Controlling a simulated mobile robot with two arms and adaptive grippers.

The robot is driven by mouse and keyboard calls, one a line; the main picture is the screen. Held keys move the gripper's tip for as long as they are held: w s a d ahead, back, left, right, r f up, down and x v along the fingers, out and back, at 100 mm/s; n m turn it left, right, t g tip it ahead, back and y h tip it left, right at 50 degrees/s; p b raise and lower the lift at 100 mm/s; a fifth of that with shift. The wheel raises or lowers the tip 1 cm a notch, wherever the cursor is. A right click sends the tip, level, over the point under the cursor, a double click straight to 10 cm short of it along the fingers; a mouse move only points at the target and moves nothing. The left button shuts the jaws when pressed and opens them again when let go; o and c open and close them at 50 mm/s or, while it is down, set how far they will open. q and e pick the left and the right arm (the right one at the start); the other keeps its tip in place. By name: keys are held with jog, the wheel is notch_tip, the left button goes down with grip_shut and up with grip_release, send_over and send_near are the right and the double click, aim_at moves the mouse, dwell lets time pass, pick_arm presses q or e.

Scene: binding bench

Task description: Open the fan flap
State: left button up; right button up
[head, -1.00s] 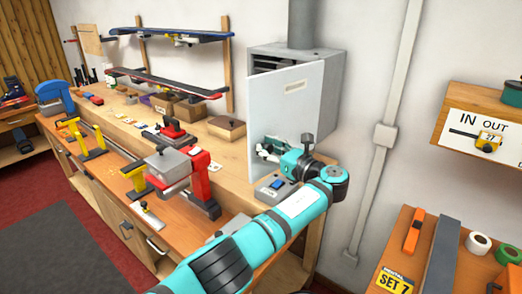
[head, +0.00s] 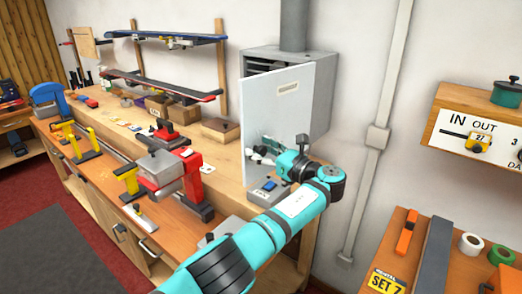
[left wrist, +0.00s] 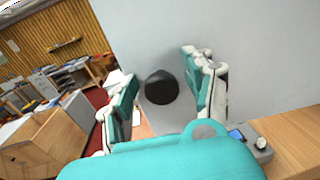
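The fan flap (head: 276,108) is a pale flat panel with a small label, on the front of a grey metal box (head: 323,98) under a duct. It stands angled out from the box, so the slotted front shows behind its top edge. My left gripper (head: 258,156) is at the flap's lower part. In the left wrist view, a round black knob (left wrist: 161,87) on the flap (left wrist: 240,45) sits between my open left fingers (left wrist: 165,95), with gaps visible on both sides. My right gripper is in neither view.
The wooden bench (head: 232,180) runs below the flap, with a small grey control box (head: 265,192) near my arm. A red clamp or press (head: 195,183) stands to the left. An orange-topped table (head: 400,270) is at right.

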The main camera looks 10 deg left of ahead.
aim_at(254, 113)
pick_arm(q)
jog(key=shift+r, duration=5)
